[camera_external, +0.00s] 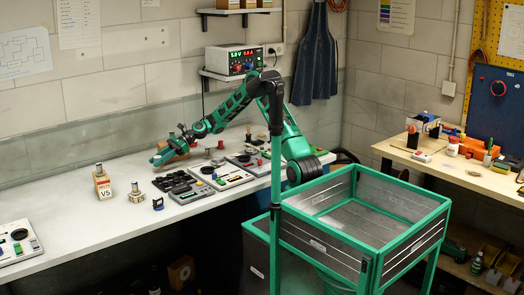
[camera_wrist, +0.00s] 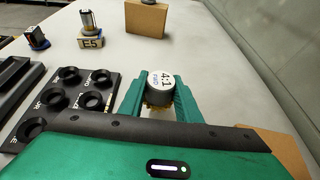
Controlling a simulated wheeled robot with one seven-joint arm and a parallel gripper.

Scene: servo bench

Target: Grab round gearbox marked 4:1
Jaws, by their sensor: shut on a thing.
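The round gearbox marked 4:1 (camera_wrist: 161,86) shows in the wrist view, with a white labelled top, a dark upper side and a brass-coloured lower part. My gripper (camera_wrist: 160,98) is shut on it, with one green finger on each side. In the external view my gripper (camera_external: 158,159) is over the back of the long white bench (camera_external: 110,225); I cannot make out the gearbox there. The gearbox's underside is hidden, so I cannot tell whether it touches the bench.
A black tray with round holes (camera_wrist: 75,95) lies just left of my gripper. A part labelled E5 (camera_wrist: 90,30) and a brown block (camera_wrist: 147,18) stand farther off. A green-framed bin (camera_external: 345,215) stands in front of the bench. The wall is close behind my gripper.

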